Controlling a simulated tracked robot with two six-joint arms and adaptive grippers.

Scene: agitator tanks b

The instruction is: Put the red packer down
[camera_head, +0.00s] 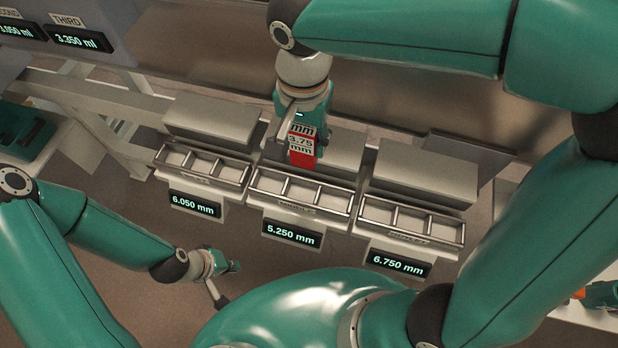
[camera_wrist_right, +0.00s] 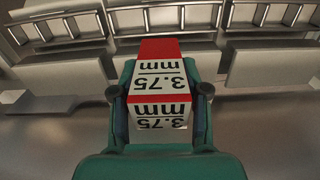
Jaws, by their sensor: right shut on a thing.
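The red packer (camera_head: 301,147) is a red block with white faces marked "3.75 mm". My right gripper (camera_head: 300,122) is shut on it and holds it at the back edge of the middle tray (camera_head: 300,207); I cannot tell how high above it. In the right wrist view the packer (camera_wrist_right: 160,82) sits between the two fingers (camera_wrist_right: 160,100), with its red end pointing away. My left gripper (camera_head: 228,282) is low at the left, open and empty, away from the trays.
The left tray (camera_head: 201,168) reads 6.050 mm and the right tray (camera_head: 411,222) reads 6.750 mm. The middle display (camera_head: 291,233) reads 5.250 mm. Each tray has divided compartments that look empty. Pale blocks (camera_head: 425,175) stand behind the trays.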

